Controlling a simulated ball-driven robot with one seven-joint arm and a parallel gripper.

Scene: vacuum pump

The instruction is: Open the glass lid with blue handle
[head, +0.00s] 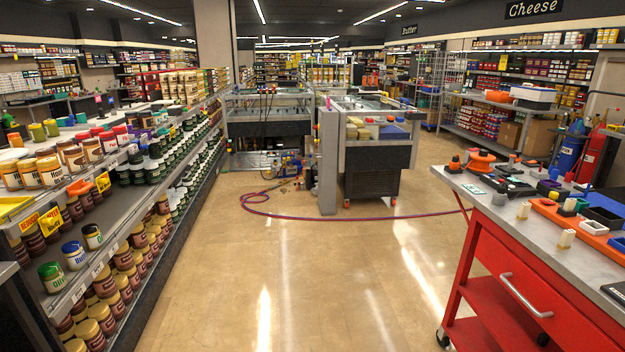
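Two chest-type display units stand ahead in the middle of the store, the left one (268,127) and the right one (376,158). Glass-like panels show on top of both, but they are small and far off. I cannot make out a blue handle on either, or tell which panel is the glass lid with the blue handle. A blue item (394,132) and several yellow items show at the near end of the right unit. My gripper is not in view.
Shelves of jars (120,165) line the left side. A red tool cart (540,285) with parts on its grey top stands at the near right. A red and blue hose (330,218) lies across the floor before the units. The near middle floor is clear.

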